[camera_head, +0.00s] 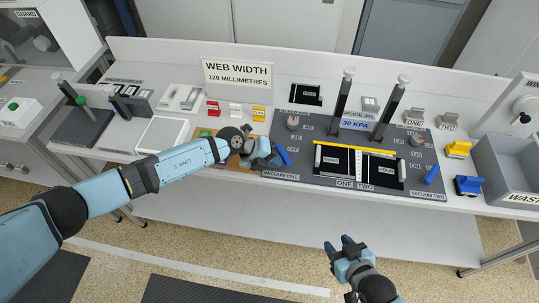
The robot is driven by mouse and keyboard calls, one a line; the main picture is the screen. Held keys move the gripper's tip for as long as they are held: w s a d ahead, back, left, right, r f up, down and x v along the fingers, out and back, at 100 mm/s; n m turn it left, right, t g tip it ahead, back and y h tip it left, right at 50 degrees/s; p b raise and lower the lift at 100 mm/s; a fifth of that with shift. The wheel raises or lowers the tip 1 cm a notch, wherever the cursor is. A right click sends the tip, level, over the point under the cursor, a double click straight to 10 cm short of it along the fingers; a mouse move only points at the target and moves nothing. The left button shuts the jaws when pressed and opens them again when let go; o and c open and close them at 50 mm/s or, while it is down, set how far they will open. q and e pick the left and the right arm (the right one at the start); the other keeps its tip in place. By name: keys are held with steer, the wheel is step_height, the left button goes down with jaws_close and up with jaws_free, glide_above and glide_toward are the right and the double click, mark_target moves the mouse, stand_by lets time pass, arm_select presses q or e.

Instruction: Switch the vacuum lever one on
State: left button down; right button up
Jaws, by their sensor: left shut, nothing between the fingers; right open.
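The vacuum one lever (283,154) is a small blue lever at the left side of the dark splice panel (310,128), above the label "VACUUM ONE". My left gripper (272,160) is shut and empty, right beside this lever on its left; whether they touch I cannot tell. A similar blue lever, vacuum two (432,174), stands tilted at the panel's right side. My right gripper (349,246) is open and empty, in front of the bench and over the floor.
Two tall dark posts with white knobs (348,73) (403,80) rise from the panel. A yellow-edged black plate (333,158) lies between the levers. A grey waste bin (507,165) and yellow and blue blocks stand at right. A web width sign (238,77) stands behind.

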arm_select(q)
steer(key=shift+s+d, duration=0.35)
steer(key=shift+d, duration=0.05)
stand_by(0.4)
